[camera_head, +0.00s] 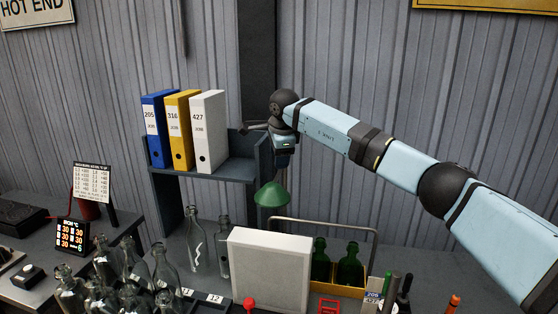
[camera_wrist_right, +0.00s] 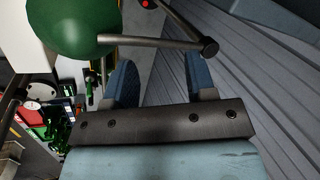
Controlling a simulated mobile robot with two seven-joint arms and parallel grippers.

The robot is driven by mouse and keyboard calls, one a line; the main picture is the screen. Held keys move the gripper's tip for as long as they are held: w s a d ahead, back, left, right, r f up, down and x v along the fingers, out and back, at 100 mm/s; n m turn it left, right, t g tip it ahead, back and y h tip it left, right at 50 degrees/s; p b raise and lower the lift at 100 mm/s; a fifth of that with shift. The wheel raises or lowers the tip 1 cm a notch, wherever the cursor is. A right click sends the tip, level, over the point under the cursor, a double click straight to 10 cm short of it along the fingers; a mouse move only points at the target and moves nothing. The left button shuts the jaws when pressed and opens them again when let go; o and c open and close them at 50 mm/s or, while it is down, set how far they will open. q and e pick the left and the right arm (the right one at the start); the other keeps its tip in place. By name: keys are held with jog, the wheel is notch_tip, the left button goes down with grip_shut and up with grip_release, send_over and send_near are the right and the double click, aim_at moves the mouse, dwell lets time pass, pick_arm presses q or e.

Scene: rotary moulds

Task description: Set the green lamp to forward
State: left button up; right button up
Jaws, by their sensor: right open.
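The green lamp (camera_head: 271,194) hangs as a conical shade behind the white box, right of the binder shelf. In the right wrist view the green lamp (camera_wrist_right: 78,25) is large at the upper left, with a dark rod (camera_wrist_right: 160,41) and an end knob to its right. My right gripper (camera_head: 283,163) points down just above the shade in the head view. It is open in the wrist view (camera_wrist_right: 160,65), with the rod crossing near its fingertips. I cannot tell whether they touch. My left gripper is not in view.
A shelf (camera_head: 225,170) with blue, yellow and white binders stands left of the lamp. A white box (camera_head: 270,270) is in front. Clear glass bottles (camera_head: 130,262) crowd the front left. Green bottles (camera_head: 350,267) stand in a yellow carrier at the right. The corrugated wall is behind.

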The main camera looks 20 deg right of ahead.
jog(key=b+v, duration=0.2)
jog(key=v, duration=1)
jog(key=shift+r, duration=0.2)
jog(key=shift+s+f, duration=0.1)
jog(key=shift+s, duration=0.05)
